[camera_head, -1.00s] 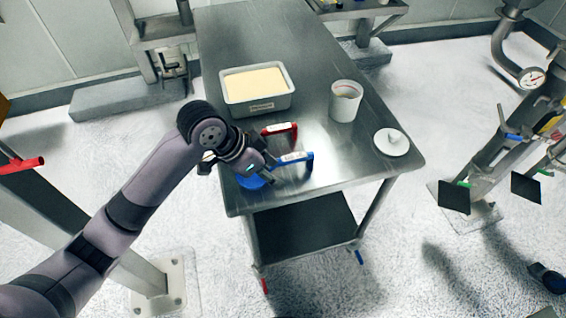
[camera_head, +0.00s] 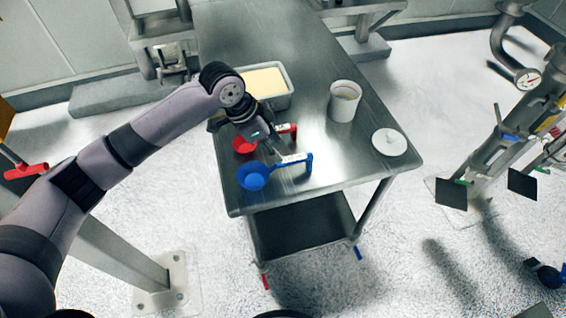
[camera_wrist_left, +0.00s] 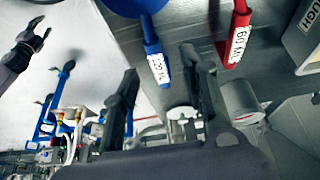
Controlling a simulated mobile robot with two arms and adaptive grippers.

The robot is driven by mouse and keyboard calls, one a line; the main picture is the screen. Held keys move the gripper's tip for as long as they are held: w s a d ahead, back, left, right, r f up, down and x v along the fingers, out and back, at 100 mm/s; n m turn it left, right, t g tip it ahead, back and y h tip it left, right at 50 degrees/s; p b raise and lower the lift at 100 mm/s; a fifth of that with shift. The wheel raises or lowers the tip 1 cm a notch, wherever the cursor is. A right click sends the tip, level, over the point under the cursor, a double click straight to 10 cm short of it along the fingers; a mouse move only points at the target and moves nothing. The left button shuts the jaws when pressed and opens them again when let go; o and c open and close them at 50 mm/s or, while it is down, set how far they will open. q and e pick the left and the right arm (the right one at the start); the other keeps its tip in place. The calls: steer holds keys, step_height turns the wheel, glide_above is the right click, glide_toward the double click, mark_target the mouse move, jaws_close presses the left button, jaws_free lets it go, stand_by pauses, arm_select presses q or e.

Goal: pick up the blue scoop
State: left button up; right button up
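The blue scoop (camera_head: 254,177) lies on the metal table near its front left edge, its handle pointing right with a white label. My left gripper (camera_head: 272,147) is just behind it, over the red scoop's side. In the left wrist view the gripper's two fingers (camera_wrist_left: 163,80) are apart, with nothing held between them. The blue scoop's labelled handle (camera_wrist_left: 152,48) shows beyond and between the fingers, apart from them. My right gripper (camera_wrist_left: 36,36) appears at the left of the wrist view with its fingers apart; it is not seen in the head view.
A red scoop (camera_head: 243,146) lies right behind the blue one, partly hidden by my left gripper. The table's front middle is clear.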

mark_target(286, 160)
arm_select(q)
steer(key=x, duration=0.2)
steer(key=shift+d+f, duration=0.2)
steer(key=shift+f, duration=0.1)
steer(key=p+x, duration=0.1)
steer(key=x, duration=0.2)
steer(key=p+x, duration=0.1)
steer(key=x, duration=0.1)
steer(key=shift+s+d+r+p, duration=0.1)
steer(key=shift+s+d+p, duration=0.1)
steer(key=shift+s+p, duration=0.15)
steer(key=shift+w+f, duration=0.1)
steer(key=shift+f, duration=0.15)
steer(key=shift+c, duration=0.5)
jaws_close()
